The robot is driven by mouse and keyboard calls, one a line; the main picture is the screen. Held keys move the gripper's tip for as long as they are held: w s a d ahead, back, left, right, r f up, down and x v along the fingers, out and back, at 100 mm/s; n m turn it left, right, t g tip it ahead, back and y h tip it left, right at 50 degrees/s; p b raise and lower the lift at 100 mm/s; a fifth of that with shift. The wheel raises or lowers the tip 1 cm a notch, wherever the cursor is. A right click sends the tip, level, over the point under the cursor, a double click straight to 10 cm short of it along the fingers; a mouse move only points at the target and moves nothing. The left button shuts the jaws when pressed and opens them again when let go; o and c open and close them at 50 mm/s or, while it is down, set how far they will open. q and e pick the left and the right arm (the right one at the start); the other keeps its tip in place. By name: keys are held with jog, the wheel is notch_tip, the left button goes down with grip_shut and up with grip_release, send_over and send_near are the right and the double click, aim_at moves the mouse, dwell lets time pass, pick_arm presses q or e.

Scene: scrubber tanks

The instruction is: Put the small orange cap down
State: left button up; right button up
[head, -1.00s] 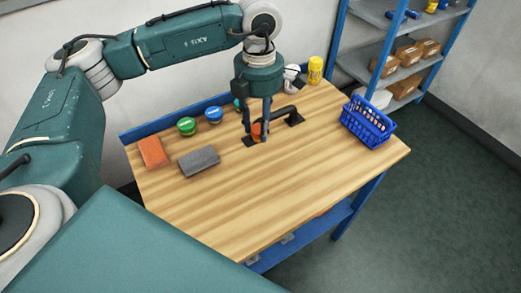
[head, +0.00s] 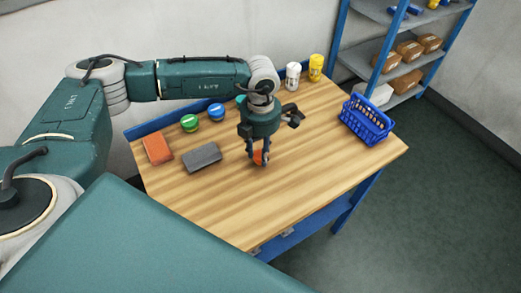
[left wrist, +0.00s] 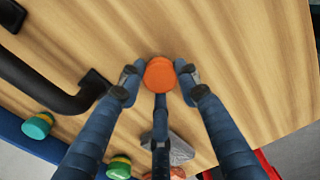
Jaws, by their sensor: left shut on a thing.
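The small orange cap (head: 258,157) is between the fingertips of my left gripper (head: 260,161), over the middle of the wooden table. In the left wrist view the round orange cap (left wrist: 159,75) is pinched by the fingers of the left gripper (left wrist: 160,82), with bare wood around it. The fingers point down and partly hide the cap in the head view. I cannot tell whether the cap touches the tabletop. My right gripper is not in view.
The wooden table (head: 300,185) is clear in front and to the right. A grey block (head: 202,157), an orange block (head: 157,149) and green (head: 188,123) and blue (head: 215,112) lidded jars are left. A black handle (left wrist: 60,98) is nearby. A blue basket (head: 366,122) stands right.

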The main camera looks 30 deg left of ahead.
pick_arm(q)
jog(key=shift+f, duration=0.1)
jog(key=o, duration=0.6)
jog(key=shift+f, duration=0.1)
jog(key=o, duration=0.4)
jog(key=shift+o, duration=0.2)
jog(key=shift+r, duration=0.25)
notch_tip(320, 180, up, 12)
jog(key=b, duration=0.3)
jog(key=shift+b, duration=0.4)
